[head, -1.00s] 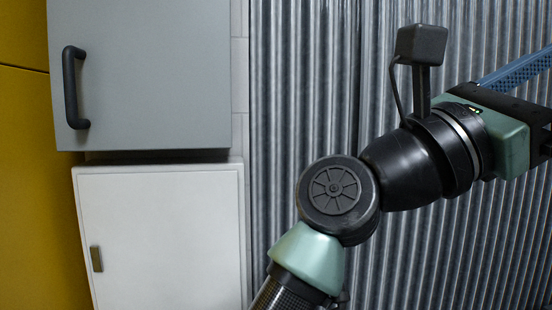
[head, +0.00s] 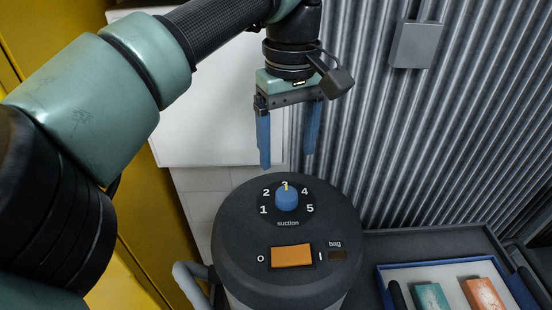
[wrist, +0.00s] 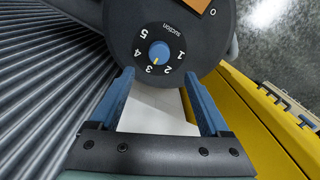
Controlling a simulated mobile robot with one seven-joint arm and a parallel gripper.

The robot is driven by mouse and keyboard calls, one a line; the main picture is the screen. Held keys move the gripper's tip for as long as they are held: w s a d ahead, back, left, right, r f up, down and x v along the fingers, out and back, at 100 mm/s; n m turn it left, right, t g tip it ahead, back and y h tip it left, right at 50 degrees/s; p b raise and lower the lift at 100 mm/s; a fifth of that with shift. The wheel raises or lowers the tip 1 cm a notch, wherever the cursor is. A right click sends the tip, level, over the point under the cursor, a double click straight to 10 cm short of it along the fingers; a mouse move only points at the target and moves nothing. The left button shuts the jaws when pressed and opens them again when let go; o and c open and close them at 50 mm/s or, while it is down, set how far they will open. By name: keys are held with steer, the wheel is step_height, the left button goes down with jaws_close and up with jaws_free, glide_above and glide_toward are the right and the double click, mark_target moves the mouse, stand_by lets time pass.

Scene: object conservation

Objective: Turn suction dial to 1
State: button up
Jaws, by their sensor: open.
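The suction dial is a blue knob (head: 287,198) with a yellow pointer mark, on the dark round top of a canister (head: 238,235). White numbers 1 to 5 curve around it, and the mark points at about 3. The knob also shows in the wrist view (wrist: 159,53), upside down, with its mark towards 3. My gripper (head: 287,158) is open and empty. Its blue fingers point down behind and above the dial, apart from it. In the wrist view the fingertips (wrist: 158,76) lie to either side, short of the knob.
An orange switch (head: 291,255) marked O and I sits in front of the dial. A blue-rimmed tray (head: 385,268) with a teal block (head: 431,298) and an orange block (head: 483,294) is at right. Corrugated metal (head: 440,130) stands behind.

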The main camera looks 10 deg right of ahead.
mark_target(287, 193)
step_height(287, 193, down, 10)
steer(key=shift+r+p, duration=0.25)
steer(key=shift+p, duration=0.7)
jaws_close()
